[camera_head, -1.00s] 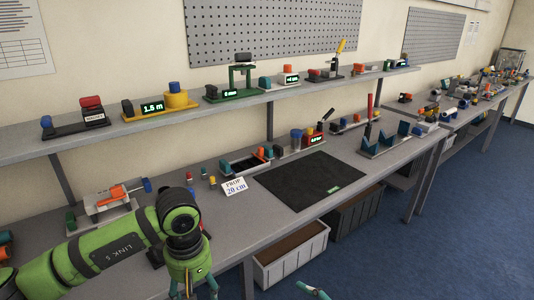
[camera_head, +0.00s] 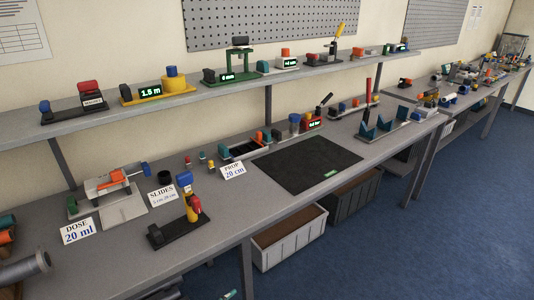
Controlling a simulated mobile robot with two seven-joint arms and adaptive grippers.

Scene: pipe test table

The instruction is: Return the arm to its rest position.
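Neither of my arms shows over the table (camera_head: 262,216). Only a small teal tip (camera_head: 229,295), which looks like part of one of my grippers, shows at the bottom edge, in front of the table. I cannot tell which gripper it belongs to, or whether that gripper is open or shut. The rest of both arms is out of the picture.
A black mat (camera_head: 310,163) lies on the table. Near its left stand a yellow-and-red device on a dark base (camera_head: 180,230), a "SLIDES" card (camera_head: 162,195) and a "DOSE 20 ml" card (camera_head: 78,232). A grey flanged cylinder (camera_head: 25,268) is at lower left. Crates (camera_head: 290,238) stand below.

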